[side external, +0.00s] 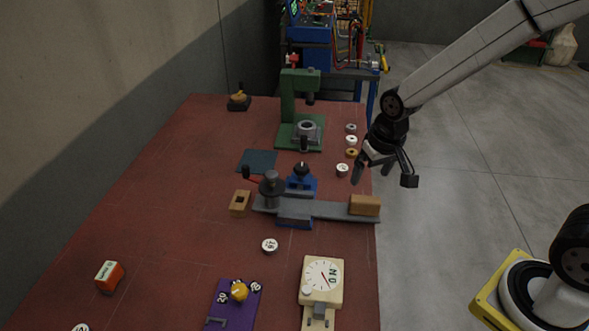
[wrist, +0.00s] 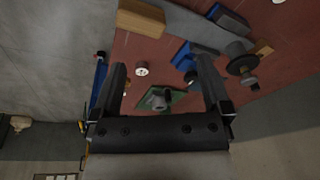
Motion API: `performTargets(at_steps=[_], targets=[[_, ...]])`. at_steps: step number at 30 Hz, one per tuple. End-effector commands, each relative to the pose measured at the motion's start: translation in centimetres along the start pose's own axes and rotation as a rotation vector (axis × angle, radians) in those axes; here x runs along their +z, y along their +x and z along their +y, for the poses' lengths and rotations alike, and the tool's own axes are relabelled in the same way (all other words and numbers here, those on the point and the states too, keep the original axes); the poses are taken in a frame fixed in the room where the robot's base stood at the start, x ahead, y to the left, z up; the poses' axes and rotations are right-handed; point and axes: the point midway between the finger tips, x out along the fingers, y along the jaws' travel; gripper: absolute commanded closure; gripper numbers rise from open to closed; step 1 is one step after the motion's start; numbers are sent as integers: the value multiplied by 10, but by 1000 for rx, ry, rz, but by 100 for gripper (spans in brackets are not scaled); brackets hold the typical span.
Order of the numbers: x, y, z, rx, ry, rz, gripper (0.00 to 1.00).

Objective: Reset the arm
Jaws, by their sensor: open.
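My gripper (side external: 372,172) hangs at the right edge of the red workbench (side external: 190,200) in the side view, above the bench surface. In the wrist view its two fingers (wrist: 163,88) are spread wide apart with nothing between them touching either finger. The fingers are open and empty. My arm reaches in from the upper right of the side view.
A green press (side external: 290,100) stands at the back. A grey slide with a blue base (side external: 295,221) and wooden block (side external: 364,205) lies mid-bench. Several small round pieces (side external: 342,169) sit near the gripper. A dial box (side external: 321,277) and purple plate (side external: 217,311) are in front.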

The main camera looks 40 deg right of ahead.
Motion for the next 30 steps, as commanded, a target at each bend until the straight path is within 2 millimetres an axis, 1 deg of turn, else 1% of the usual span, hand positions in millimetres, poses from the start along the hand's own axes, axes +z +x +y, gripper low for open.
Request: performTargets(at_steps=[1,6,9,13,18,23,26,29,30], targets=[[13,-2,4,-2,-32,8,2],[50,-4,14,-4,-142,33,2],[66,-5,19,-5,-189,44,2],[78,-5,22,-5,-224,52,2],[81,-4,23,-4,-236,54,2],[77,-4,22,-4,-243,51,2],[68,-4,19,-3,-260,47,2],[54,-3,15,-2,-290,37,2],[46,-3,13,-2,-306,33,2]])
